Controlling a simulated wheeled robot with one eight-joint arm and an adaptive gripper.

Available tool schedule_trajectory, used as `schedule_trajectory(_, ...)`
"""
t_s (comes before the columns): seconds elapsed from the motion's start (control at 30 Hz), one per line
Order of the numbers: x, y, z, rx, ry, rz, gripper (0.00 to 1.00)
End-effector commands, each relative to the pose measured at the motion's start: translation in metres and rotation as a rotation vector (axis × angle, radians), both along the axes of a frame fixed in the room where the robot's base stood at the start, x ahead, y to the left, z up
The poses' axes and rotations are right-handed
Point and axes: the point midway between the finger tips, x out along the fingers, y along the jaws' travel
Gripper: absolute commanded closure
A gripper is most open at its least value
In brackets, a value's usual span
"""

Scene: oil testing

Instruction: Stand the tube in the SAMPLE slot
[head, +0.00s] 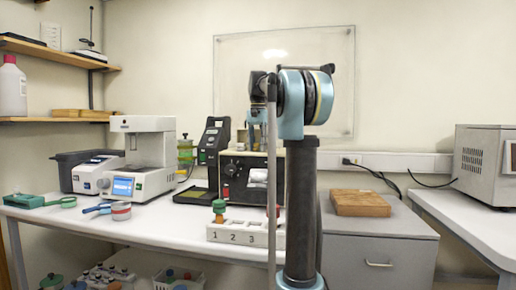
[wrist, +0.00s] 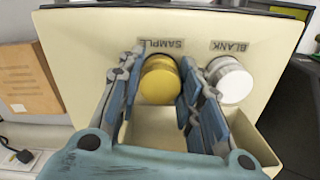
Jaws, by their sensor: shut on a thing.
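In the wrist view, my gripper (wrist: 160,85) is shut around a tube with a round yellow top (wrist: 159,80). The yellow top lies right by the SAMPLE label (wrist: 162,43), which reads upside down, on a cream panel (wrist: 85,45). A white round top (wrist: 231,80) sits by the BLANK label (wrist: 229,47) beside it. The tube's lower part is hidden, so I cannot tell how deep it sits. In the head view my arm hides most of the gripper and the tube, in front of the cream-topped instrument (head: 234,180).
A white rack (head: 228,236) marked 1, 2, 3 stands at the table's front, with a green-topped vial (head: 219,208) at 1. A wooden block (head: 360,202) lies on the grey cabinet (head: 370,245). A white analyser (head: 140,150) stands at left.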

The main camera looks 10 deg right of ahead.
Motion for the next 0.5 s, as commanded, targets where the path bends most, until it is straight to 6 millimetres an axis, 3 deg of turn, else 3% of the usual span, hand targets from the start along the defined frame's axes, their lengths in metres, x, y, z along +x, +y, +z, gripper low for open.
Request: schedule_trajectory(0.5,-0.0003,-0.0011,-0.0075,0.001,0.001,-0.002,1.00)
